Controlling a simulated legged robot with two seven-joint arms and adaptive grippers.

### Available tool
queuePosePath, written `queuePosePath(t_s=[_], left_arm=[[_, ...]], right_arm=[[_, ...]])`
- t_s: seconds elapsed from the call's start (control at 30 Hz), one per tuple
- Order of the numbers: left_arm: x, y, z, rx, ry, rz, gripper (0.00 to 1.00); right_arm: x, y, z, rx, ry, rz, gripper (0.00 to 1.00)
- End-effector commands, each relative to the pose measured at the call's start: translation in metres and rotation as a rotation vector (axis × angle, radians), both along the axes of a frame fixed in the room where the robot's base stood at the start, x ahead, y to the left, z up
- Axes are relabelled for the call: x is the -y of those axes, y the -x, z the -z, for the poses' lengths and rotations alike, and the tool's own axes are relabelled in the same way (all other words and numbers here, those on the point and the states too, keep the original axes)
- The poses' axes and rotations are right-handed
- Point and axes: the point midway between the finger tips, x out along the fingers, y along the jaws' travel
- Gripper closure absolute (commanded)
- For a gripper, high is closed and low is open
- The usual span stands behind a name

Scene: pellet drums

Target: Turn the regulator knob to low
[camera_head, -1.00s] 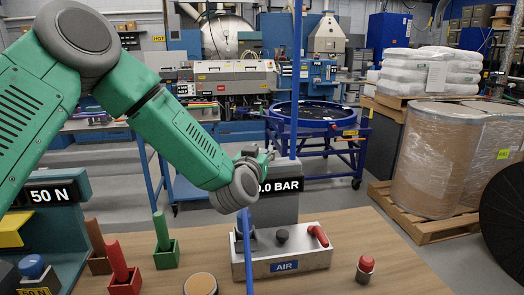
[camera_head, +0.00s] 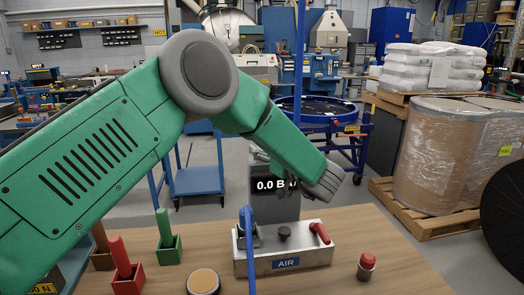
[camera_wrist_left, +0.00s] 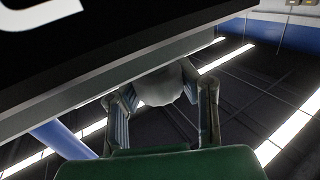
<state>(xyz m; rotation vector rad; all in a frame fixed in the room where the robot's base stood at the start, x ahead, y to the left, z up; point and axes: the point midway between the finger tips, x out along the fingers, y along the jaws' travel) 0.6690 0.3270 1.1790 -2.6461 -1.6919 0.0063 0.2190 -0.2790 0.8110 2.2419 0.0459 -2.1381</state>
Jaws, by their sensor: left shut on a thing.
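The regulator is a grey block with a black display (camera_head: 275,186) reading about 0.0 BAR, partly covered by my left arm. It stands behind a pale box labelled AIR (camera_head: 285,264). The knob sits under the edge of the large dark display (camera_wrist_left: 90,50). Any low mark is hidden. My right gripper is not in view.
The AIR box carries a red lever (camera_head: 319,232), a dark button (camera_head: 284,231) and a blue hose (camera_head: 249,255). A red-topped button (camera_head: 367,263), a round tan-topped item (camera_head: 203,282) and red (camera_head: 125,275) and green (camera_head: 166,247) holders stand on the wooden table (camera_head: 420,270).

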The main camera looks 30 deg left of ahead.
Motion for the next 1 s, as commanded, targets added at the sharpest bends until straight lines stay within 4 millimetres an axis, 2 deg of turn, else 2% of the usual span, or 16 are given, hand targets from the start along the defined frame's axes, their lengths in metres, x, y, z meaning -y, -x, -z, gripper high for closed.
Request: queuePosePath(t_s=[0.4, 0.93, 0.97, 1.0], left_arm=[[0.0053, -0.0003, 0.0002, 0.000, 0.001, -0.172, 1.00], [0.0067, -0.0008, -0.0023, 0.002, -0.002, -0.192, 1.00], [0.0068, -0.0008, -0.0024, 0.002, -0.002, -0.192, 0.65], [0.0067, -0.0009, -0.0024, 0.003, -0.003, -0.192, 0.51]], right_arm=[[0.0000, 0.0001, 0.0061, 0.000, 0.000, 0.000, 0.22], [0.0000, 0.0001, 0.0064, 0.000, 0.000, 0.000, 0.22], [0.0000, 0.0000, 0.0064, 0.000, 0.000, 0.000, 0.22], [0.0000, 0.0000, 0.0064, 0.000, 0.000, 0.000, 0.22]])
